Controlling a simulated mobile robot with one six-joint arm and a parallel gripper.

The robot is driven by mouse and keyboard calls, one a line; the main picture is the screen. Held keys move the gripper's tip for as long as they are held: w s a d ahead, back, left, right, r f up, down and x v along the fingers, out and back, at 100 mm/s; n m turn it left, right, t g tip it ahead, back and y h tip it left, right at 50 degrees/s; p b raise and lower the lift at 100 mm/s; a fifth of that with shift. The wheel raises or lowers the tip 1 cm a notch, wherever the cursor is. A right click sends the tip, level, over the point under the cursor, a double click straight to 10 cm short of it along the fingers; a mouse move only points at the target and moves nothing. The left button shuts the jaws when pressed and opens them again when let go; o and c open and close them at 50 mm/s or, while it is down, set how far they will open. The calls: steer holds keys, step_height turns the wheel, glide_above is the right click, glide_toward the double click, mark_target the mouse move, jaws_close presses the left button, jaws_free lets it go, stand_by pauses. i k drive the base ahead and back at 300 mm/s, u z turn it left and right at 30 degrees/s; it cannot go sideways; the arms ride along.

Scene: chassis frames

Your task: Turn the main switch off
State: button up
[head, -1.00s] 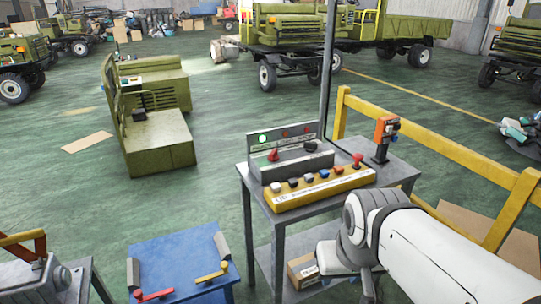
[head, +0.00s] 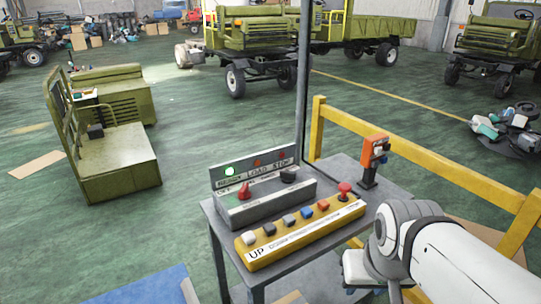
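A grey control box (head: 266,203) stands on a grey metal table (head: 383,200). A red rotary knob (head: 244,190) sits at its left, beside small lettering that seems to read OFF. A black knob (head: 289,174) sits at its right. The panel behind reads READY, LOAD, STOP; its green lamp (head: 229,171) is lit and the two red lamps look dark. I cannot read which knob is the main switch. My gripper (head: 375,290) hangs at the bottom edge, right of the table and apart from the knobs. It is mostly cut off, so its opening is unclear.
An orange device (head: 374,152) stands at the table's right. A thin dark post rises behind the table. A yellow railing (head: 420,148) runs along the right.

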mark_target(243, 194)
steer(key=z, duration=0.2)
steer(key=i, duration=0.9)
steer(key=z, duration=0.05)
